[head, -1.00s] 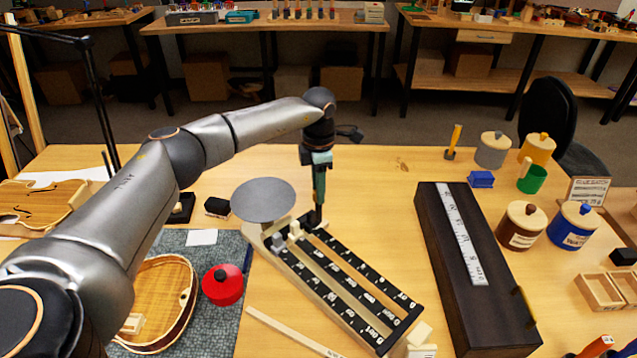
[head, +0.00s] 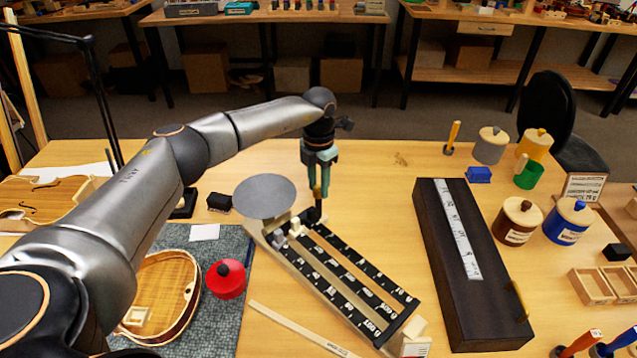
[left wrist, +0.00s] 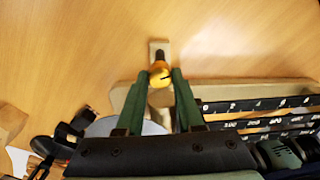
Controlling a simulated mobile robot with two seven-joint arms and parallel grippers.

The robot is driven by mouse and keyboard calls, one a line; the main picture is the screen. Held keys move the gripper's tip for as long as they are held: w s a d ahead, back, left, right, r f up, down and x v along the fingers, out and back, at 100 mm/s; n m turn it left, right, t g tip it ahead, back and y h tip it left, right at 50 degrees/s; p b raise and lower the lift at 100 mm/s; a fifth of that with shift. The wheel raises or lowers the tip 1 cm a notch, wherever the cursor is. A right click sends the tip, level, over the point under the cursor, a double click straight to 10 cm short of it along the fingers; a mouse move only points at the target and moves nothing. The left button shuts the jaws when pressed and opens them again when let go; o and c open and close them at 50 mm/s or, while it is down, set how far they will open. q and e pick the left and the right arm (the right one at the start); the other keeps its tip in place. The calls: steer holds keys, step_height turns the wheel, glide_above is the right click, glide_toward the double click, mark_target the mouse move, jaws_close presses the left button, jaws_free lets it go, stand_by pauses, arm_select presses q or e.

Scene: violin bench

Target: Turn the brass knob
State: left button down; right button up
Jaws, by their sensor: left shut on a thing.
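The brass knob (left wrist: 160,75) is a small yellow-gold knob with a dark slot mark, on a short dark stem at the end of a balance scale with several black beams (head: 350,277). My left gripper (left wrist: 161,76) has its two green fingers on either side of the knob and is shut on it. In the head view the left gripper (head: 317,188) points down at the scale's far end, beside the round grey pan (head: 264,196). The fingers partly hide the knob there. My right gripper is not in view.
A dark long box with a ruler (head: 460,230) lies right of the scale. Jars stand at the right. The bench behind the scale is mostly clear.

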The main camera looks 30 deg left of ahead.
mark_target(318, 189)
arm_select(q)
steer(key=c, duration=0.5)
jaws_free()
steer(key=shift+c, duration=0.2)
step_height(318, 189, up, 13)
steer(key=b, duration=0.1)
steer(key=shift+f, duration=0.2)
steer(key=shift+s+f, duration=0.1)
